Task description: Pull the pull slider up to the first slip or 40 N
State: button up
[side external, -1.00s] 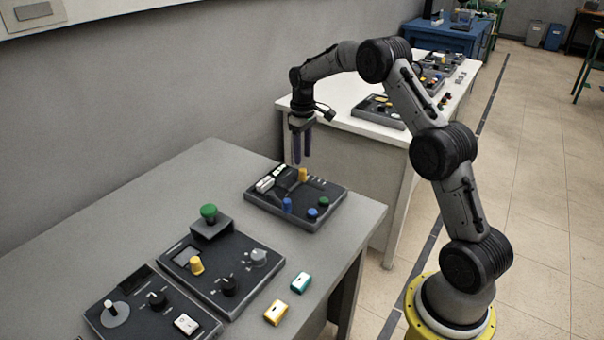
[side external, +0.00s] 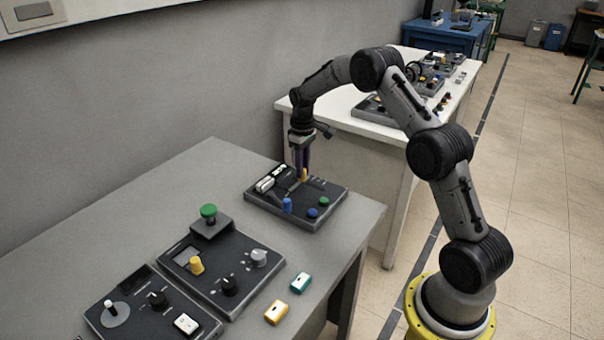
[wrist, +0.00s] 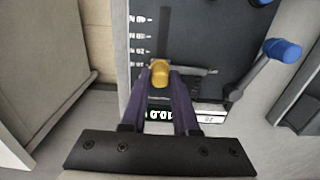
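The pull slider's yellow knob (wrist: 160,73) sits at the lower end of a dark slot in the black panel in the wrist view. In the side external view the yellow knob (side external: 305,174) is partly hidden by my fingers. My gripper (wrist: 160,80) has its two purple fingers down on either side of the knob. No clear gap shows between fingers and knob, but I cannot tell whether they press on it. My gripper (side external: 302,176) points down at the far panel (side external: 325,213). A lit display (wrist: 165,114) below the knob is partly hidden by a finger.
A blue-tipped lever (wrist: 284,50) stands to the right of the knob in the wrist view. The panel also carries a green knob (side external: 324,201) and a low blue knob (side external: 312,213). More panels and two small blocks stand nearer on the grey table (side external: 165,185).

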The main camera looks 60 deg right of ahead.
aim_at(309, 183)
grip_shut()
jog(key=shift+s, duration=0.6)
jog(key=shift+s+r, duration=0.1)
jog(key=shift+s, duration=0.35)
dwell(0.5)
jog(key=shift+d, duration=0.1)
jog(key=o, duration=0.5)
grip_release()
jog(key=shift+r, duration=3.45)
